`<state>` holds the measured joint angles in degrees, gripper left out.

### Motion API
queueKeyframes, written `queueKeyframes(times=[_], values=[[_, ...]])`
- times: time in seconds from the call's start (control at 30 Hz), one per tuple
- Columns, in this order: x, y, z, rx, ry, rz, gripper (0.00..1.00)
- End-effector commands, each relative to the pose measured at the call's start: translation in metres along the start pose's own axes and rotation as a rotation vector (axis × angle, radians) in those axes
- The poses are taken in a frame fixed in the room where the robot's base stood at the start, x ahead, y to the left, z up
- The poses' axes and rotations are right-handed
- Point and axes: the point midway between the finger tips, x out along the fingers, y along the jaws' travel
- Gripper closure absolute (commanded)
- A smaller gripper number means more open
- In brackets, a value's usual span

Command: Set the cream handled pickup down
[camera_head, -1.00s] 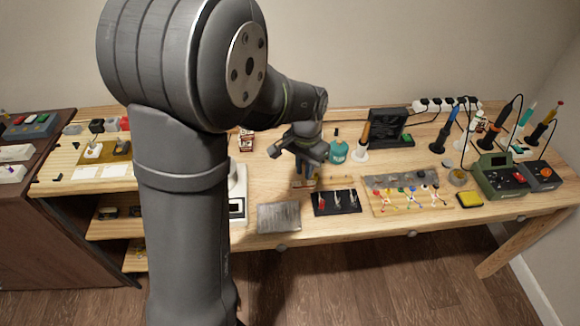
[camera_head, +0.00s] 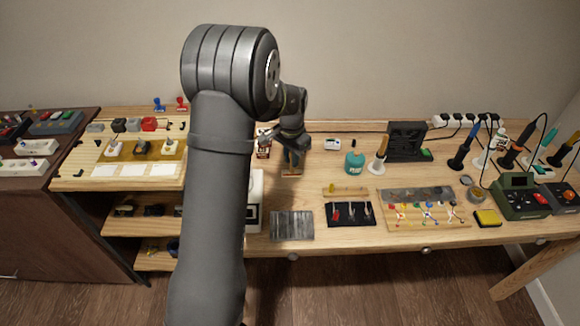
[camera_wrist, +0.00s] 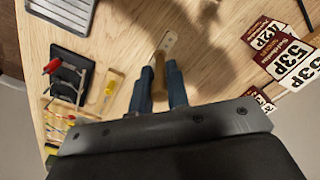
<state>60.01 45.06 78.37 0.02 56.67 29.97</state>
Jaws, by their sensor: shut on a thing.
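My gripper (camera_head: 292,168) hangs low over the middle of the bench, fingers down. In the wrist view my gripper (camera_wrist: 160,88) is shut on a tan handle-like part. Only a small tan bit of the pickup (camera_head: 291,172) shows in the head view. I cannot tell whether it touches the bench top.
Dark red and white labelled cards (camera_wrist: 283,52) lie close to the right in the wrist view. Bare wood (camera_head: 290,196) lies in front of my gripper.

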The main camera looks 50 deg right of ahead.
Motion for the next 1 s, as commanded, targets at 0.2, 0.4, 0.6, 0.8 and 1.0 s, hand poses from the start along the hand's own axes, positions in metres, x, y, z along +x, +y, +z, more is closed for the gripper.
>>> queueKeyframes(times=[0.2,0.4,0.6,0.8,1.0], values=[[0.012,-0.008,0.0,0.001,0.0,0.0,1.0],[0.041,-0.007,0.0,0.001,-0.001,0.001,1.0],[0.044,-0.007,0.0,0.001,0.002,-0.002,1.0],[0.047,-0.007,0.0,0.001,0.002,-0.001,1.0],[0.047,-0.007,0.0,0.001,0.002,-0.001,0.63]])
